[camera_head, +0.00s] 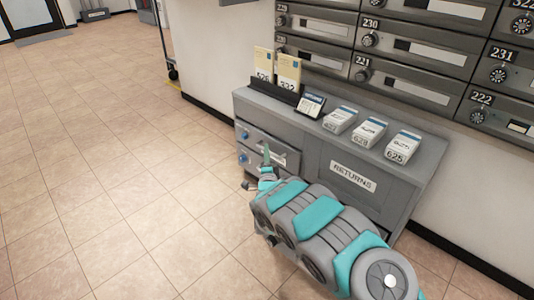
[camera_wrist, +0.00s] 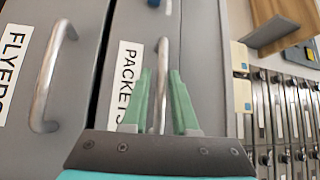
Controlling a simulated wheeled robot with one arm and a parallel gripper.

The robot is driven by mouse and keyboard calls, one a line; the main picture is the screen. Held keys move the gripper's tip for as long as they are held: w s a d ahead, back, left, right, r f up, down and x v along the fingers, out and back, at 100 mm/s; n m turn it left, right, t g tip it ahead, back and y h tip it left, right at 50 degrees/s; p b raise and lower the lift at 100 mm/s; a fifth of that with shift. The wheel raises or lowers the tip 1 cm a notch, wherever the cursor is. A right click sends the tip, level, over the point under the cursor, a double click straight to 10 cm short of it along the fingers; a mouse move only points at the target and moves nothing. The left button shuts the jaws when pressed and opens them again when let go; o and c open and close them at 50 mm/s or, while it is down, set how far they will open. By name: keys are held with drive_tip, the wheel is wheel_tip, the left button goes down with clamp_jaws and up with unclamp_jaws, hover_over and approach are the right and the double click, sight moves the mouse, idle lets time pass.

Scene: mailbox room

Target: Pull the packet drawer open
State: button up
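The packet drawer (camera_wrist: 205,60) is a grey front with a white PACKETS label (camera_wrist: 127,85) and a metal bar handle (camera_wrist: 161,85). Gaps show between the fingers and the bar; I cannot tell contact. In the head view my gripper (camera_head: 267,158) is at the drawer front, and my arm hides part of the drawers.
The FLYERS drawer (camera_wrist: 75,20) with its own handle (camera_wrist: 45,85) lies beside it, below in the head view. A RETURNS panel (camera_head: 352,177) is to the right. Cards (camera_head: 288,72) and several packets (camera_head: 370,132) stand on the counter. Tiled floor (camera_head: 110,170) at left is clear.

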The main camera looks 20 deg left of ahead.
drive_tip(key=shift+w+a+r, duration=0.15)
drive_tip(key=shift+w, duration=0.25)
clamp_jaws()
idle(1.3)
